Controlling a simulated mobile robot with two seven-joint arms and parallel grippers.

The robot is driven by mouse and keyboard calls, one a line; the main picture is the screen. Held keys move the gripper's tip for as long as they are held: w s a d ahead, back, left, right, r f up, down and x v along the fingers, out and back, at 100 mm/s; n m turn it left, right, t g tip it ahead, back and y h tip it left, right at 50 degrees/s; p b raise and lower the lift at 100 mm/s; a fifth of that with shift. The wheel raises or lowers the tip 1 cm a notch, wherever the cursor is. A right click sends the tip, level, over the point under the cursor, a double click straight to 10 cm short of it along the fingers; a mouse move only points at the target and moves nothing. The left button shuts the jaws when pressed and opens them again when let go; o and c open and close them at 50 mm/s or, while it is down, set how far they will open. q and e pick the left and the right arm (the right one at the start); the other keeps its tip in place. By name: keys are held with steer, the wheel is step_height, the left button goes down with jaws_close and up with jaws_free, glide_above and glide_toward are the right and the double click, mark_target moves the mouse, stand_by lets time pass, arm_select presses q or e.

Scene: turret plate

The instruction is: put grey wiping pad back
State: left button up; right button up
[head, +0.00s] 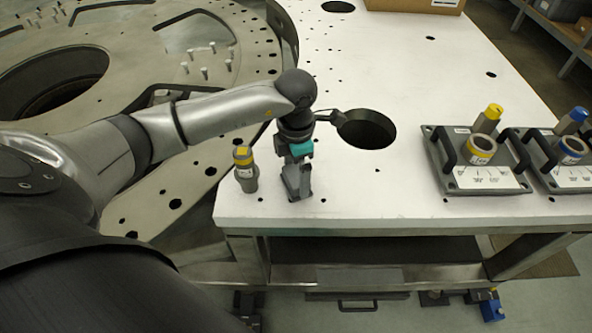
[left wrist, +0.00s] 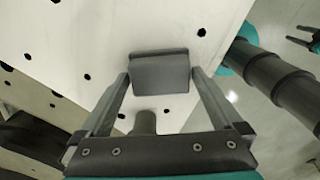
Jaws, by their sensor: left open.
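The grey wiping pad (left wrist: 160,75) is a small grey block on the white table top, near its edge in the left wrist view. My left gripper (left wrist: 160,82) is open, with one finger on each side of the pad; I cannot tell whether they touch it. In the head view my left gripper (head: 297,192) points down at the table's front left corner, and the pad is mostly hidden by it. A forked dark shape with teal at the right edge of the left wrist view may be my right gripper.
A yellow-topped grey cylinder (head: 245,170) stands close to the left of my left gripper. A large round hole (head: 366,129) lies behind it to the right. Two plates with handles and ringed posts, yellow (head: 481,150) and blue (head: 571,150), stand at right. The front middle table top is clear.

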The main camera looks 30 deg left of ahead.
mark_target(296, 175)
arm_select(q)
steer(key=shift+r, duration=0.1)
step_height(296, 175, up, 12)
stand_by(0.4)
